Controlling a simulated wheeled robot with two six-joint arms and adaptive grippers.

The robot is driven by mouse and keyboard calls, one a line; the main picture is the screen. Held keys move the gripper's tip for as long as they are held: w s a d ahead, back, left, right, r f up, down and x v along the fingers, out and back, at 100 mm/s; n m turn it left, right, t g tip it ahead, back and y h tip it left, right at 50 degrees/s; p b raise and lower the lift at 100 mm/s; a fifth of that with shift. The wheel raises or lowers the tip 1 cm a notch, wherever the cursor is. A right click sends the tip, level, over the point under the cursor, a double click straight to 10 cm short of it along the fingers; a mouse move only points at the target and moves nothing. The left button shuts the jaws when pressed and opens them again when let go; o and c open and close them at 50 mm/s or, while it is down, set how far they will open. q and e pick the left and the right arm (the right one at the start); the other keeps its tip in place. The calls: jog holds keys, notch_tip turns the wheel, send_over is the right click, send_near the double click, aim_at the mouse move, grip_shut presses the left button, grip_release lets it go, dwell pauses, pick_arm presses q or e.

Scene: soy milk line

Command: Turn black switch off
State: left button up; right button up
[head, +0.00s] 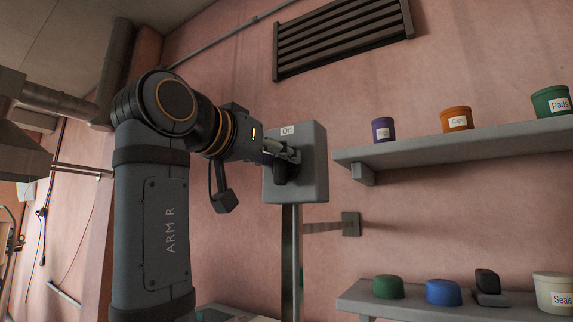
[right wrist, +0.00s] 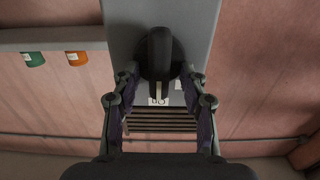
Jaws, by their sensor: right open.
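The black switch (right wrist: 158,52) is a round knob with a raised handle on a grey box (right wrist: 118,20). A pale mark on the handle lies toward a small white label at the box edge in the right wrist view. In the head view the grey box (head: 312,175) carries a label reading "On" at its top, and my gripper partly hides the switch. My right gripper (head: 288,157) is at the front of the box. In the right wrist view its open fingers (right wrist: 160,78) stand on either side of the handle; contact cannot be told. My left gripper is not in view.
A wall shelf (head: 440,147) with purple, orange and green tubs is right of the box. A lower shelf (head: 420,305) holds green and blue lids, a dark object and a "Seals" tub. A vent (head: 343,38) is above. A post (head: 291,255) stands below the box.

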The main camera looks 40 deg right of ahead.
jog(key=shift+s+a+r, duration=0.1)
jog(key=shift+a, duration=0.1)
jog(key=shift+c, duration=0.6)
grip_shut()
